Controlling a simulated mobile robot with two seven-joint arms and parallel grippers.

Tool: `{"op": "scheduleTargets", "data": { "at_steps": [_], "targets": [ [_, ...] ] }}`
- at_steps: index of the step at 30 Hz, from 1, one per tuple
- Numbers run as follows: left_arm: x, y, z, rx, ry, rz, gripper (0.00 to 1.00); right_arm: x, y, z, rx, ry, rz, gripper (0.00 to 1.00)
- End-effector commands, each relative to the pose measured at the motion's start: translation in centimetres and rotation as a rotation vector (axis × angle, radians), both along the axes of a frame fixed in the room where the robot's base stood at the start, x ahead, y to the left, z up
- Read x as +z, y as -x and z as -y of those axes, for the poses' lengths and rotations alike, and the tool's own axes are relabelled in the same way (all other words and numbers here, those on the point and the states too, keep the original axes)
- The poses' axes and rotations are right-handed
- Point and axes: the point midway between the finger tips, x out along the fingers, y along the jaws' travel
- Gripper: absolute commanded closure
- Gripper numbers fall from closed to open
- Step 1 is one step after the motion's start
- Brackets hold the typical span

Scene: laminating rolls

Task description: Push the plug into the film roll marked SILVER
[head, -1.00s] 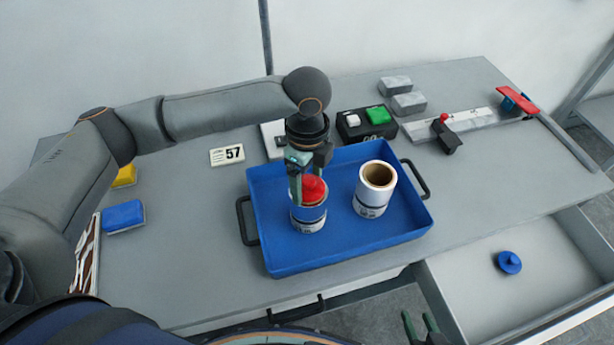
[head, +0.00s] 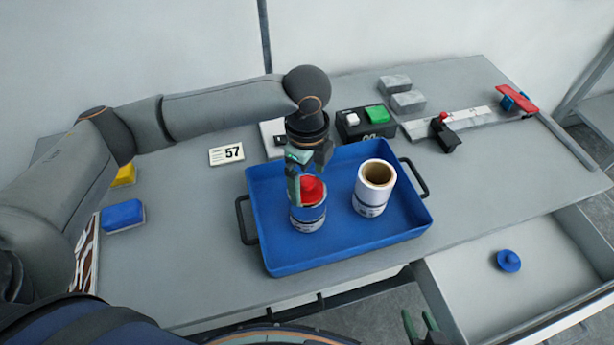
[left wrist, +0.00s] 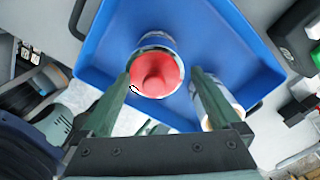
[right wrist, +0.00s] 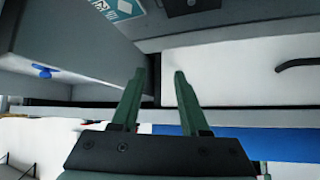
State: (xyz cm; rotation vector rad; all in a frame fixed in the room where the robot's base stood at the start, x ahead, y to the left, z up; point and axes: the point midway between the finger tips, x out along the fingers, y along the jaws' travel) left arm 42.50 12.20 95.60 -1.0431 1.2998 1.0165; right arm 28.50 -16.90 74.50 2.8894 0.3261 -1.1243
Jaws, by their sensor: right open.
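A red plug (head: 312,189) sits on the top of the left film roll (head: 308,218) in the blue tray; how deep it sits I cannot tell. The plug (left wrist: 157,73) also shows in the left wrist view. My left gripper (head: 305,182) is just above this roll, its fingers (left wrist: 160,82) apart on either side of the plug, with gaps. A second, white film roll (head: 374,187) stands upright to the right, its brown core open. The roll labels are too small to read. My right gripper (head: 421,325) is open and empty, low at the front; its fingers (right wrist: 155,75) show in its wrist view.
The blue tray (head: 275,258) has black handles. A blue plug (head: 508,260) lies in the open drawer (head: 465,285) at the right. A box with a green button (head: 377,114), grey blocks (head: 408,102) and a trimmer (head: 460,118) stand behind.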

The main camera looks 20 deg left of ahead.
Motion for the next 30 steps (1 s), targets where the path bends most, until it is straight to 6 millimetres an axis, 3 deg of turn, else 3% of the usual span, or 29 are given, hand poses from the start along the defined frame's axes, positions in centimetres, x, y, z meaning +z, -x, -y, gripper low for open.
{"op": "scheduleTargets", "data": {
  "at_steps": [1, 8, 11, 21, 30],
  "targets": [
    [-1.2, 0.6, -0.1, -0.001, -0.008, -0.021, 0.00, -0.2, 0.0, 0.0, 0.000, 0.000, 0.000, 0.55],
    [-0.6, 0.6, -0.1, -0.002, -0.007, -0.020, 0.00, -0.2, 0.0, 0.0, 0.000, 0.000, 0.000, 0.55],
    [0.8, 0.6, 0.0, -0.003, -0.006, -0.017, 0.00, -0.1, 0.0, 0.0, 0.000, 0.000, 0.000, 0.55],
    [8.7, 0.4, 0.0, -0.001, -0.001, 0.000, 0.00, 0.2, 0.0, 0.0, 0.000, 0.000, -0.001, 0.55],
    [12.4, 0.5, 0.1, -0.001, 0.000, 0.003, 0.00, 0.3, 0.1, 0.0, 0.000, 0.000, -0.001, 0.55]
  ]
}}
